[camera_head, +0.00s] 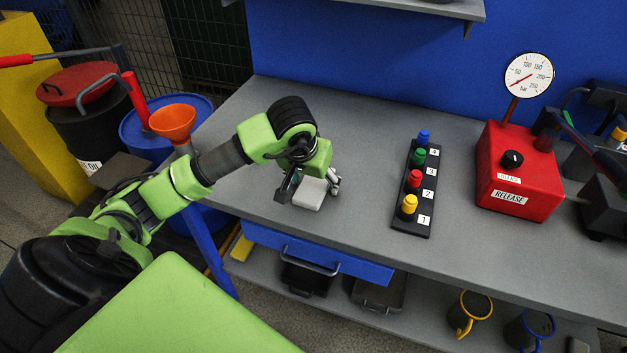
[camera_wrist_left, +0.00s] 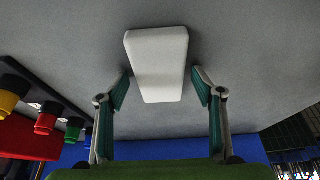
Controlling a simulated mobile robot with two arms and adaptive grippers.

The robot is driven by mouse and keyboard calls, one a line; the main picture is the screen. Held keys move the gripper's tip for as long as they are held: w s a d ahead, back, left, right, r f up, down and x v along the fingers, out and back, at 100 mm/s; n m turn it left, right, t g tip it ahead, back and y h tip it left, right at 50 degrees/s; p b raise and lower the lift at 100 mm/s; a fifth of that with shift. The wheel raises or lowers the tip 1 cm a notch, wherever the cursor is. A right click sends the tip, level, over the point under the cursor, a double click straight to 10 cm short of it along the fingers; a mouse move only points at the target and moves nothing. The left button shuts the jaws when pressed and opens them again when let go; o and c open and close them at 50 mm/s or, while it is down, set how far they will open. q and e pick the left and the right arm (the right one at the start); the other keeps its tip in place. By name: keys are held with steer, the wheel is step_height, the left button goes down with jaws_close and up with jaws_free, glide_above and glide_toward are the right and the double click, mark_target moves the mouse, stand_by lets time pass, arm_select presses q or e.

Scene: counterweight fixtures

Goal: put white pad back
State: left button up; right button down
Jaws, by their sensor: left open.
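The white pad (camera_head: 310,194) is a small light block lying on the grey bench top near its front edge. In the left wrist view the white pad (camera_wrist_left: 158,62) reaches down between the two fingers. My left gripper (camera_head: 309,189) is over the pad, with one finger on each side of it. In the left wrist view the left gripper (camera_wrist_left: 160,90) is open, and gaps show between the fingertips and the pad. My right gripper is not in view.
A black rack (camera_head: 414,188) with several coloured knobs stands to the right of the pad. A red release box (camera_head: 520,178) with a gauge (camera_head: 529,77) is farther right. An orange funnel (camera_head: 172,120) is left of the bench. The bench top (camera_head: 350,130) behind the pad is clear.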

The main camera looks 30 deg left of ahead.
arm_select(q)
steer(key=shift+r, duration=0.1)
steer(key=shift+r+p, duration=0.2)
steer(key=shift+p, duration=0.1)
steer(key=b+v, duration=0.1)
steer(key=v, duration=1)
steer(key=shift+s+r, duration=0.3)
steer(key=shift+d, duration=0.1)
